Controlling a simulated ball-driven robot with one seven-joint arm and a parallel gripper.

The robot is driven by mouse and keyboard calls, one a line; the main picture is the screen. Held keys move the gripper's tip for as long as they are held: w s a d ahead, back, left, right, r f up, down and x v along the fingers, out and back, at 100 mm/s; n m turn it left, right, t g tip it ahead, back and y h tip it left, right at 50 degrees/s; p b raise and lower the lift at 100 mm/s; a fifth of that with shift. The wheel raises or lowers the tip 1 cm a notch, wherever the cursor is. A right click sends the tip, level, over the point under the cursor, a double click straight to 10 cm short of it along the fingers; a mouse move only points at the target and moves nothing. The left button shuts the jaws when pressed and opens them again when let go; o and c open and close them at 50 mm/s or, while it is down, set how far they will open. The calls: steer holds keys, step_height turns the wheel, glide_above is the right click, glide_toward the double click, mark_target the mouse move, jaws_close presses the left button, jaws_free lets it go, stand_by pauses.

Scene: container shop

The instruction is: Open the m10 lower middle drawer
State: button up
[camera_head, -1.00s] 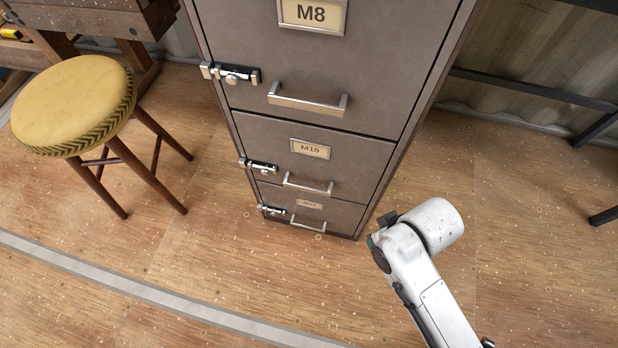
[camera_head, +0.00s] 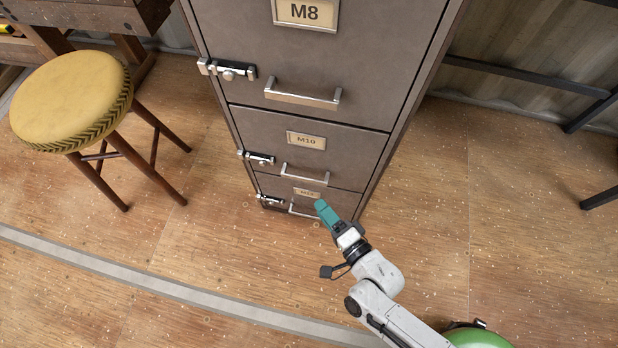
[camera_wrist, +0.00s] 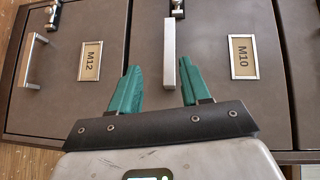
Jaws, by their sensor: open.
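The M10 drawer (camera_head: 345,153) is a grey-brown front, shut, between the M8 drawer above and a lower one. Its silver bar handle (camera_head: 305,172) sits below its label; the handle also shows in the wrist view (camera_wrist: 169,55). My gripper (camera_head: 321,207) has teal fingers and is low in front of the cabinet, near the bottom drawer's right part. In the wrist view my gripper (camera_wrist: 158,68) is open and empty. The M10 handle appears between its fingertips there, closer to the right finger; I cannot tell the distance.
A latch (camera_head: 257,158) sits at the M10 drawer's left edge. The M12 drawer handle (camera_wrist: 30,60) shows at left in the wrist view. A yellow stool (camera_head: 72,100) stands left of the cabinet. The floor (camera_head: 225,265) in front is clear.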

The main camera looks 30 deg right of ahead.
mark_target(309, 181)
steer(key=w, duration=0.3)
steer(key=w+m+b, duration=0.1)
steer(key=w, duration=0.2)
steer(key=w+d+m+t+h, duration=0.1)
steer(key=w, duration=0.2)
steer(key=shift+w+r, duration=0.25)
steer(key=shift+c, duration=0.5)
jaws_close()
